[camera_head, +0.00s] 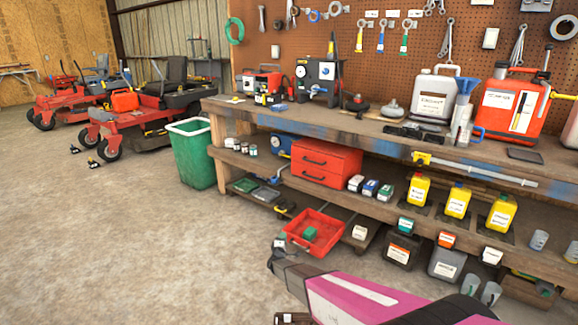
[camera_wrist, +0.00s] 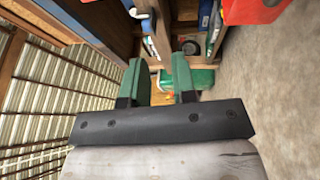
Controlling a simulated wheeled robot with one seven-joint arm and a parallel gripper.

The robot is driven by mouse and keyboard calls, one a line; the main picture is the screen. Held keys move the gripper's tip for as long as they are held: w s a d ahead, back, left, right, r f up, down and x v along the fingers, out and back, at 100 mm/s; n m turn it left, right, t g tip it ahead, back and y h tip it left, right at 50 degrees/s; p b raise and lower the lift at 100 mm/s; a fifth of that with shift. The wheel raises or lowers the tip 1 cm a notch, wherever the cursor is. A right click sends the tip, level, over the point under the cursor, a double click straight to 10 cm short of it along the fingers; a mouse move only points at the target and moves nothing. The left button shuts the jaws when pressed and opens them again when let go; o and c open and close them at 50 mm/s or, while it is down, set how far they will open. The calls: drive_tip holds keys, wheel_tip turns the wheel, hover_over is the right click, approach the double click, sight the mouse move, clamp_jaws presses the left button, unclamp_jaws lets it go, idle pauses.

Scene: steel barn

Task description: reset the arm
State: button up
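My arm shows at the lower right of the head view as a magenta link with a white stripe and a dark joint at its left end, above the bare floor in front of the workbench. My gripper (camera_wrist: 157,68) is in the wrist view, with two green fingers standing apart on a dark crossbar. The gap between them shows no held thing. Beyond the fingertips I see wooden bench parts and a green object (camera_wrist: 204,78), partly hidden by the right finger. I cannot clearly make out the gripper in the head view.
The wooden workbench (camera_head: 330,113) carries jugs and tools, with a loaded lower shelf. A red open bin (camera_head: 325,223) sits low in front. A green trash bin (camera_head: 194,155) stands at the bench's left end. Red mowers (camera_head: 150,105) are farther back. The concrete floor (camera_head: 120,240) at left is clear.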

drive_tip(key=s+d+r+m+g+y, duration=0.25)
drive_tip(key=s+d+r+g, duration=0.2)
drive_tip(key=r, duration=0.25)
drive_tip(key=s+d+r+m+g+y, duration=0.25)
drive_tip(key=s+r+y, duration=0.2)
drive_tip(key=r, duration=0.25)
drive_tip(key=s+d+r+m+g+h, duration=0.1)
drive_tip(key=s+d+r+m+g, duration=0.2)
drive_tip(key=s, duration=0.8)
drive_tip(key=s+d+r+m+g+h, duration=0.1)
drive_tip(key=s+d+r+m+g, duration=0.3)
drive_tip(key=s+d, duration=0.4)
drive_tip(key=s+d+r+m+g+h, duration=0.1)
drive_tip(key=s+d+r+m+g, duration=0.3)
drive_tip(key=s, duration=0.9)
wheel_tip(320, 180, up, 3)
drive_tip(key=shift+s+d+r+g, duration=0.2)
drive_tip(key=shift+s+d+g, duration=0.1)
drive_tip(key=shift+d+g, duration=0.4)
